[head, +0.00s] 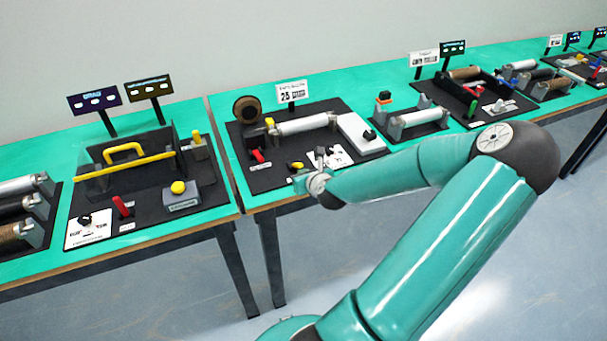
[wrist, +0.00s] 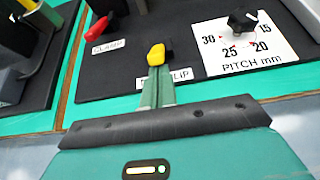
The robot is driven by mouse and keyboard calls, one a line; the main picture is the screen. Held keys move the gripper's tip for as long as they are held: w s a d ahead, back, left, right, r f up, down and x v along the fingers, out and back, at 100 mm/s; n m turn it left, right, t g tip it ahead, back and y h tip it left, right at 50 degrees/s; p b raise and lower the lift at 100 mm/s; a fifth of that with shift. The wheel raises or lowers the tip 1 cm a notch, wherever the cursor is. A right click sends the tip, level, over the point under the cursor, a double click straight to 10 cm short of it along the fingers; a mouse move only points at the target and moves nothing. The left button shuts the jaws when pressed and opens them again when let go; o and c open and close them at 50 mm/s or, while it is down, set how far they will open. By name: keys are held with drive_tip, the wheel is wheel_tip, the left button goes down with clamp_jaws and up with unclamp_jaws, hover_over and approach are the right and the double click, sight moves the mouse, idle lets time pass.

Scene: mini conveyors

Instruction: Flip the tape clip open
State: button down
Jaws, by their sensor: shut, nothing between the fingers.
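The tape clip is a small yellow lever (wrist: 157,54) on the black panel, above a white label (wrist: 181,75) that reads "LIP" where it shows. The clip also shows in the head view (head: 297,166), at the front of the middle station. My gripper (wrist: 160,70) is shut and empty, its thin green fingers pointing at the clip. The fingertips overlap the clip's near end in the wrist view; I cannot tell whether they touch it. The fingers hide part of the label. In the head view my gripper (head: 301,182) is at the table's front edge.
A red clamp lever (wrist: 99,27) stands left of the clip, and a black pitch knob (wrist: 241,20) on a white dial plate (wrist: 250,48) stands right. A roller (head: 303,125) lies behind. A gap separates this table from the left one.

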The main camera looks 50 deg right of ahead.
sight(300, 164)
drive_tip(key=shift+w+d+r+g, duration=0.1)
drive_tip(key=shift+w+r+g, duration=0.1)
drive_tip(key=shift+r+g, duration=0.2)
drive_tip(key=shift+w+d+r+g+y, duration=0.15)
drive_tip(key=shift+w+r+g+y, duration=0.1)
drive_tip(key=shift+r+g+y, duration=0.3)
drive_tip(key=shift+w+d+r+g+y, duration=0.15)
drive_tip(key=shift+w+r+g+y, duration=0.3)
drive_tip(key=shift+g, duration=0.4)
drive_tip(key=shift+w+d+r+g+y, duration=0.2)
drive_tip(key=shift+w+g+y, duration=0.1)
drive_tip(key=shift+g, duration=0.2)
drive_tip(key=shift+w+d+r, duration=0.3)
drive_tip(key=shift+w+r, duration=0.05)
drive_tip(key=shift+r, duration=0.05)
idle(0.3)
drive_tip(key=shift+r, duration=0.8)
